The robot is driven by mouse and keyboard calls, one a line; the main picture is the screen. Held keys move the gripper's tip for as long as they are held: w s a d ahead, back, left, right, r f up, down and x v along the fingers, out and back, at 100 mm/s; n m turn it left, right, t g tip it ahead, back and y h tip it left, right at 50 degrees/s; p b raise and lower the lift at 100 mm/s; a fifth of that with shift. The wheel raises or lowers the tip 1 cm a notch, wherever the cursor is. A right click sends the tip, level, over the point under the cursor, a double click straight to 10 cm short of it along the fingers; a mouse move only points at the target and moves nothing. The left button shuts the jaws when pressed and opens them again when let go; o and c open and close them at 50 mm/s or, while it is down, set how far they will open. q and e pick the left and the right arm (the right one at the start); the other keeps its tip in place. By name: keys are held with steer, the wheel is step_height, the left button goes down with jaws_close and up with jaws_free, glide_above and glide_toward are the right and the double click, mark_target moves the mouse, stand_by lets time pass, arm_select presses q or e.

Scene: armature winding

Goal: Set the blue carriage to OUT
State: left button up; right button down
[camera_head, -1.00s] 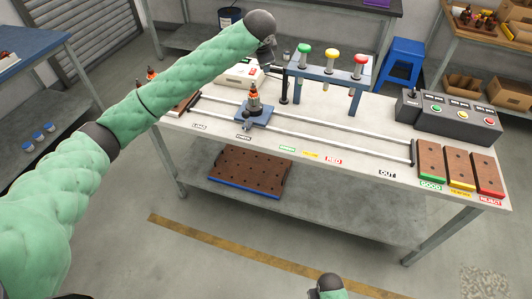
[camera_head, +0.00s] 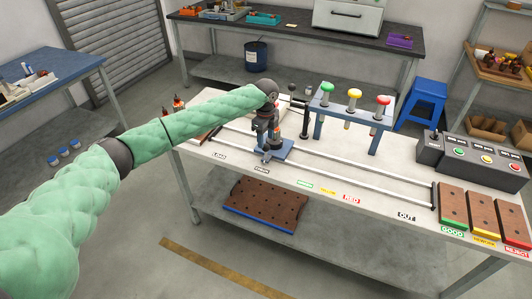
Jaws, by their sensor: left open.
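The blue carriage (camera_head: 285,151) sits on two long rails, beside the CHECK label (camera_head: 262,169). It carries an upright armature with an orange top, now partly hidden by my left gripper (camera_head: 268,148). That gripper points down at the carriage's front left side, jaws open. I cannot tell whether its fingers touch the carriage or its front knob. The OUT label (camera_head: 406,215) is farther right along the bench edge, near the right end of the rails. My right gripper is out of view.
A blue frame (camera_head: 345,109) with green, yellow and red knobs stands behind the rails. A control box (camera_head: 470,152) and GOOD, REWORK and REJECT trays (camera_head: 453,208) are at the right end. The rails (camera_head: 350,170) right of the carriage look clear.

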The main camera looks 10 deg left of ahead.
mark_target(266, 152)
arm_select(q)
steer(key=shift+f+p, duration=1.55)
steer(key=shift+f, duration=2.35)
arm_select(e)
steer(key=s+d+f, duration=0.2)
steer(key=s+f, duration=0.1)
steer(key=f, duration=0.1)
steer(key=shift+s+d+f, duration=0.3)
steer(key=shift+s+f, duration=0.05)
arm_select(q)
jaws_close()
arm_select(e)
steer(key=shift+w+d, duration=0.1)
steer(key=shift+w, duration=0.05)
